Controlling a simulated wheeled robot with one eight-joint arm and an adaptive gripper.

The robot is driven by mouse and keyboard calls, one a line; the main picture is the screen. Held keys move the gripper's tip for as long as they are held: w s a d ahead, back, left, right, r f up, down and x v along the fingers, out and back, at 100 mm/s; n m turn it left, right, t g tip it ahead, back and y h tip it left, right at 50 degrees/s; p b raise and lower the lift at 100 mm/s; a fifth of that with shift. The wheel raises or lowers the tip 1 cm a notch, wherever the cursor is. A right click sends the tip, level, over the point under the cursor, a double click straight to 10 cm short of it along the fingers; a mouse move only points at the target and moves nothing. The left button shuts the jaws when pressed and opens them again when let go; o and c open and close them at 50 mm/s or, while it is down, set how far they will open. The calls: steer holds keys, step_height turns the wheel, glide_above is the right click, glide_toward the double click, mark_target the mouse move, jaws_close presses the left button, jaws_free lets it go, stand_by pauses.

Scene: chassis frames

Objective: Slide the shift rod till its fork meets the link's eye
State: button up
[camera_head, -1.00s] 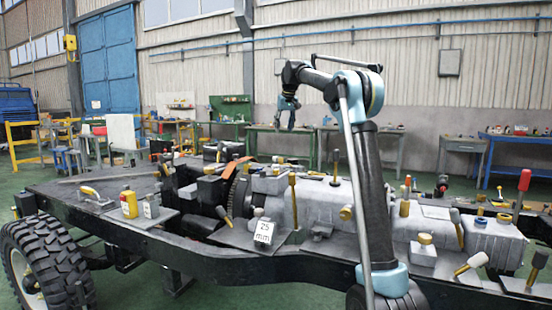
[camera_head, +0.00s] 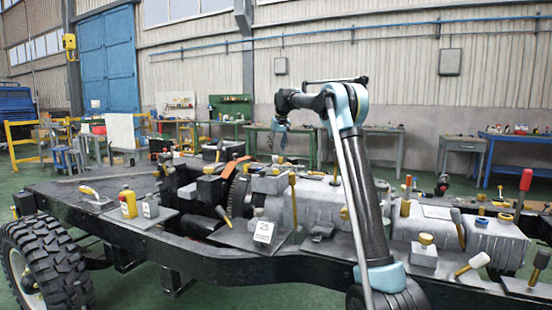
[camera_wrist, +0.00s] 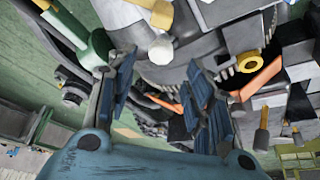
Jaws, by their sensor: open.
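My gripper (camera_head: 281,138) hangs above and behind the chassis in the head view, apart from it. In the wrist view its two blue fingers (camera_wrist: 163,95) are spread with nothing between them. A pale rod with a white end (camera_wrist: 160,48) and a brass collar (camera_wrist: 162,14) lies beyond the fingertips. I cannot tell whether it is the shift rod. The grey gearbox housing (camera_head: 318,203) lies along the chassis and carries several upright brass-capped levers. I cannot make out the fork or the link's eye in either view.
The dark chassis frame (camera_head: 200,258) spans the foreground. An orange strap (camera_wrist: 259,79) shows near the toothed ring. A red-knobbed lever (camera_head: 524,182) rises at right. Workbenches line the wall.

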steer(key=shift+x, duration=2.9)
jaws_close()
